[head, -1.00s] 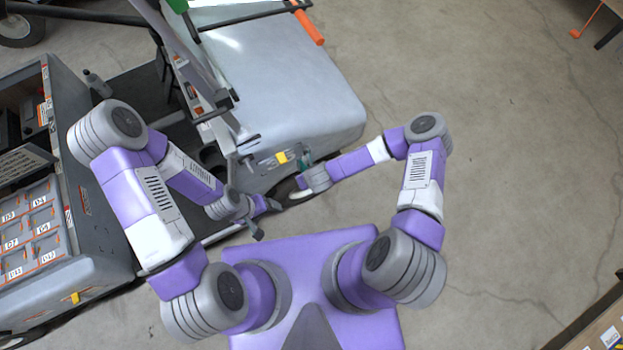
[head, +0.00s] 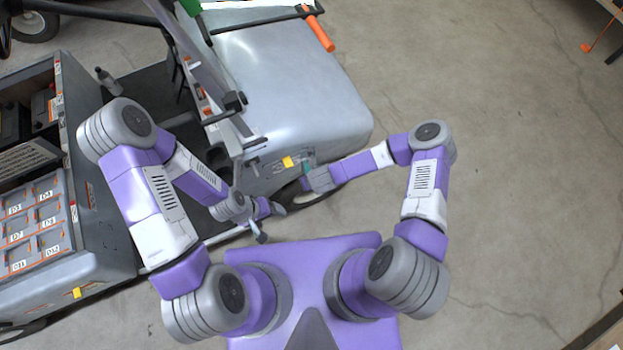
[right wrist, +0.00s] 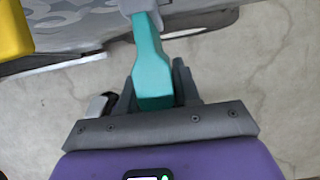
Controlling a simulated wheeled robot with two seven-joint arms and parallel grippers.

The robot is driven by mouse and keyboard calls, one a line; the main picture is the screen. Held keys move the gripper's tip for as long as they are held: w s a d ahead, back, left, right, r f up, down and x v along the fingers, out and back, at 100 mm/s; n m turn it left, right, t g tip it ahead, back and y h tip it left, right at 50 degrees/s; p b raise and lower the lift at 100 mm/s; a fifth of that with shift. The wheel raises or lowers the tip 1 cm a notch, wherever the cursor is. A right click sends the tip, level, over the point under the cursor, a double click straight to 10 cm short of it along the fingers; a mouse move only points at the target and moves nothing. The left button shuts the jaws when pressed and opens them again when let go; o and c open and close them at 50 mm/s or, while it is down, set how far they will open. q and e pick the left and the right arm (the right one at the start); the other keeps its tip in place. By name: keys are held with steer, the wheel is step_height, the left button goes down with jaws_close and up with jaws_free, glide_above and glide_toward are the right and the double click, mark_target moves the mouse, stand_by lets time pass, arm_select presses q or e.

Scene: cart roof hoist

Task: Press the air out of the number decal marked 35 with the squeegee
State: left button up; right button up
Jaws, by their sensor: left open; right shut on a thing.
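The teal squeegee (right wrist: 150,65) is gripped by its handle in my right gripper (right wrist: 155,88), which is shut on it. Its pale head is at the top edge of the right wrist view, against or close to the grey cart side; I cannot tell if it touches. A pale patterned patch (right wrist: 75,18) on that side may be the decal; no 35 is readable. In the head view my right gripper (head: 312,177) is at the cart's near side, with only a bit of teal showing. My left gripper (head: 270,222) is open and empty, low beside the cart.
The grey cart body (head: 290,90) stands ahead, with a yellow piece (head: 288,161) just left of the squeegee. A dark wheel (head: 318,193) is below my right gripper. A grey cabinet with labelled bins (head: 38,222) stands left.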

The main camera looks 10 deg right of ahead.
steer(key=shift+w+a, duration=0.2)
steer(key=shift+w, duration=0.4)
steer(key=shift+a, duration=0.1)
steer(key=shift+s+a+r+p, duration=0.15)
steer(key=shift+s+a, duration=0.25)
steer(key=shift+a, duration=0.95)
steer(key=shift+s+a+f+p, duration=0.15)
steer(key=shift+s+a, duration=0.25)
steer(key=shift+a, duration=0.9)
steer(key=shift+a+r, duration=0.1)
steer(key=shift+s+a, duration=1)
steer(key=shift+a, duration=1.45)
steer(key=w+d+p, duration=0.2)
steer(key=d, duration=0.6)
steer(key=shift+w, duration=0.4)
